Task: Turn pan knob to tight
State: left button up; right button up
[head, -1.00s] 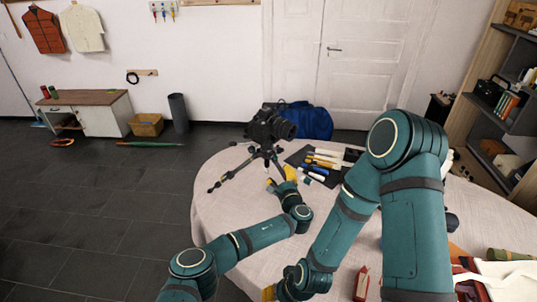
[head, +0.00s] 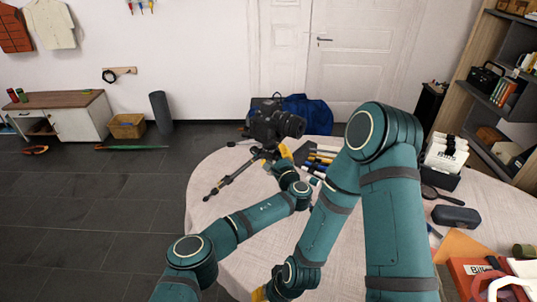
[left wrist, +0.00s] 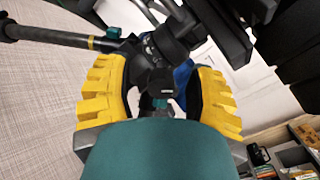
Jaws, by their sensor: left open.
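A black camera (head: 276,124) sits on a dark tripod (head: 234,180) on the round table's far left part. My left gripper (head: 285,153) is at the tripod head, just below the camera. In the left wrist view its yellow fingers (left wrist: 163,78) are open, one on each side of the tripod head (left wrist: 152,50). A small dark knob-like part (left wrist: 164,87) with a pale mark shows between the fingers, near the palm. I cannot tell whether this is the pan knob or whether a finger touches it. My right gripper (head: 260,293) is mostly hidden at the bottom edge.
The cloth-covered table (head: 212,170) carries pens (head: 318,158) behind my right arm. A dark case (head: 455,217), a magnifier (head: 432,193) and a red box (head: 478,275) lie at right. A tripod leg (left wrist: 45,35) reaches left in the wrist view.

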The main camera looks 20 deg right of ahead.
pick_arm(q)
jog(key=shift+w, duration=0.35)
jog(key=shift+r, duration=0.1)
pick_arm(e)
jog(key=shift+w+a+f, duration=0.15)
jog(key=shift+w+f, duration=0.1)
jog(key=shift+w, duration=0.05)
pick_arm(q)
jog(key=shift+c, duration=0.7)
grip_shut()
jog(key=m+p, duration=0.3)
jog(key=p, duration=0.2)
jog(key=shift+r+p, duration=0.2)
jog(key=shift+p, duration=0.15)
jog(key=shift+f+m+p, duration=0.2)
jog(key=shift+m+p, duration=0.35)
jog(key=shift+m, duration=0.15)
pick_arm(e)
notch_tip(320, 180, up, 7)
jog(key=w, duration=0.1)
jog(key=shift+w+d, duration=0.25)
